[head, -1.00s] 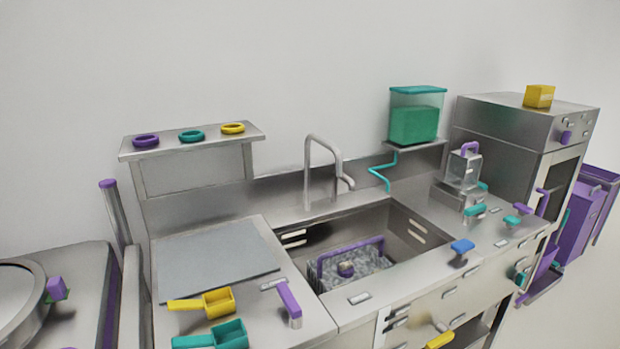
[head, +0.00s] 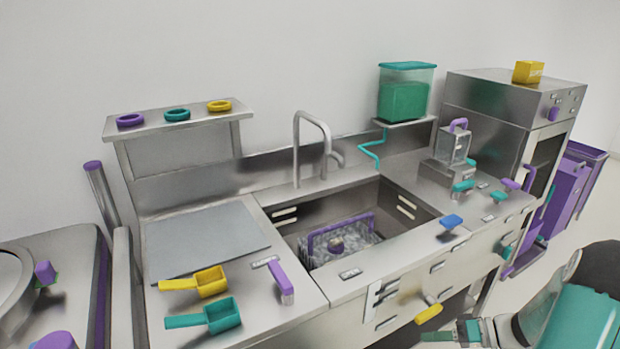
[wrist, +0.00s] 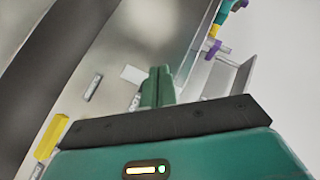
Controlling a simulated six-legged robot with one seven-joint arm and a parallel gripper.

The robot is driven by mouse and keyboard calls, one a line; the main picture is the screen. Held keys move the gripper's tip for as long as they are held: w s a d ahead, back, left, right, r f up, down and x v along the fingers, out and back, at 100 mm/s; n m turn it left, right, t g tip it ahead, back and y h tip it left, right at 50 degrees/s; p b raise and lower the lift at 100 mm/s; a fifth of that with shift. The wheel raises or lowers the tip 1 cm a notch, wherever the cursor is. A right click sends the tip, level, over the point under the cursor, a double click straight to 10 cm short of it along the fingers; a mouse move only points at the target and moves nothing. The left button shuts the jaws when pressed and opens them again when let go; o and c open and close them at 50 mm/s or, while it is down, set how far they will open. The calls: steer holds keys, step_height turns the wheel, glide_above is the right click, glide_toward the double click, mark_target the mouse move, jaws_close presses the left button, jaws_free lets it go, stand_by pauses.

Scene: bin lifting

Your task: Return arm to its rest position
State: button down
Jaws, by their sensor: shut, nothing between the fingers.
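My gripper (head: 432,337) is at the lower right of the head view, on my teal and white arm. It is shut and empty, just below the yellow handle (head: 428,314) on the counter front and apart from it in the picture. In the wrist view the dark green fingers of my gripper (wrist: 157,84) are together with nothing between them. A yellow handle (wrist: 50,137) shows at the left of that view, beside the metal front.
The steel counter holds a sink (head: 420,213) with a purple-handled basket (head: 340,240). Yellow (head: 205,282) and teal (head: 215,316) scoops lie at the front left. Purple bins (head: 560,205) stand at the far right. Pale floor is open at the right.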

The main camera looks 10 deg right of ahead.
steer(key=s+a+r+h, duration=0.6)
steer(key=a+r, duration=0.4)
steer(key=r, duration=0.2)
steer(key=s+a+r+m+h, duration=0.1)
steer(key=s+a+r+h, duration=0.5)
steer(key=a+r, duration=0.5)
steer(key=shift+a+r+h, duration=0.15)
steer(key=shift+r+h, duration=0.15)
steer(key=shift+r, duration=0.2)
